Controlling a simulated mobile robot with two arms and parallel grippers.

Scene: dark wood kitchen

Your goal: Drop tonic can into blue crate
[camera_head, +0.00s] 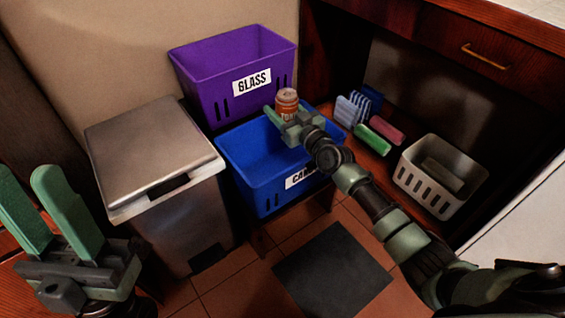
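The tonic can (287,100) is a small orange-brown can with a pale top, upright above the blue crate. My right gripper (282,116) holds it, with the fingers around its lower part. The blue crate (256,182) stands below, with a white label partly hidden by my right arm. The part of its inside that shows looks empty; the right part is hidden by the arm. My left gripper (48,215) is at the lower left, away from the crates, with its two green fingers apart and nothing between them.
A purple crate (208,78) labelled GLASS stands behind the blue crate. A metal pedal bin (150,150) stands to the left. To the right are a green roll (372,139), a pink item (387,130), striped items (352,108) and a white basket (428,190). A dark mat (332,275) lies on the tiles.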

